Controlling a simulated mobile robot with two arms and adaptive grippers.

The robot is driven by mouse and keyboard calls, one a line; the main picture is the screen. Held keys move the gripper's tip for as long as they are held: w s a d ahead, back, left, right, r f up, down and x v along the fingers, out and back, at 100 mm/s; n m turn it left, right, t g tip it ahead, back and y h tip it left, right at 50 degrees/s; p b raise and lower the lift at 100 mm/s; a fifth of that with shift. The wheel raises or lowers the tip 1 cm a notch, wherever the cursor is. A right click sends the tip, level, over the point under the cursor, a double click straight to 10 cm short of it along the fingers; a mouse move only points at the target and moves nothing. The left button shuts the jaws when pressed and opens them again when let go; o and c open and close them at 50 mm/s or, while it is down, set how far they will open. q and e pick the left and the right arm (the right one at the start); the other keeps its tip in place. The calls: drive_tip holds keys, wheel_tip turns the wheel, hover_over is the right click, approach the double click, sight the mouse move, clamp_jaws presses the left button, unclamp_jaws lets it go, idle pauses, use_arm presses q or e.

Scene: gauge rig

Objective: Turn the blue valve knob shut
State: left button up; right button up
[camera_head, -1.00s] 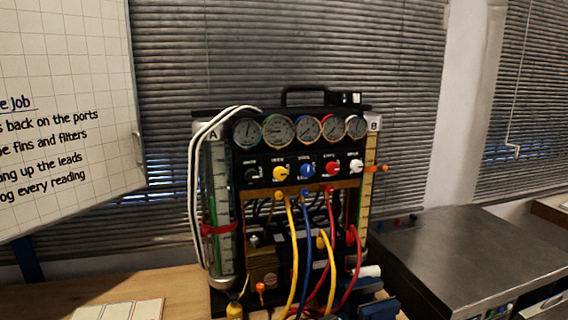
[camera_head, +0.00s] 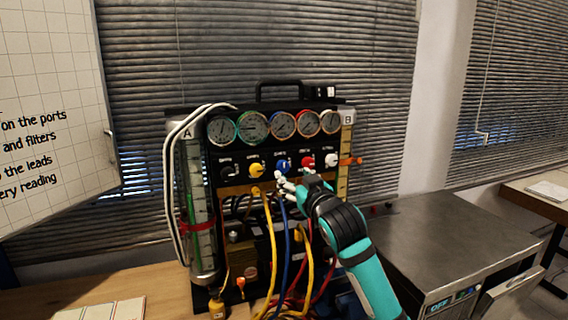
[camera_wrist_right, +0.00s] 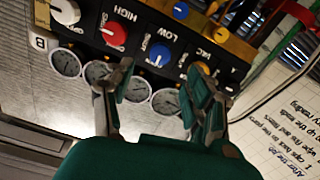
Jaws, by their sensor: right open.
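The blue valve knob (camera_head: 283,167) sits in the middle of the knob row on the gauge rig's black panel. It also shows in the right wrist view (camera_wrist_right: 159,55), which sees the panel upside down. My right gripper (camera_head: 291,181) is just below and in front of this knob in the head view. In the right wrist view the gripper (camera_wrist_right: 160,82) is open, with its fingers apart and nothing between them in its grip. The blue knob appears beyond the gap between the fingers; I see no contact. My left gripper is not in view.
A yellow knob (camera_head: 257,170) and a red knob (camera_head: 308,164) flank the blue one closely. Several gauges (camera_head: 283,124) sit above. Blue and yellow hoses (camera_head: 270,240) hang below the panel. A metal-topped unit (camera_head: 440,245) stands at the right.

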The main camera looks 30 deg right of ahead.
sight(284, 167)
drive_tip(key=p+x, duration=0.1)
drive_tip(key=x, duration=0.7)
drive_tip(key=shift+p, duration=0.35)
drive_tip(key=shift+s, duration=0.1)
drive_tip(key=shift+c, duration=0.2)
clamp_jaws()
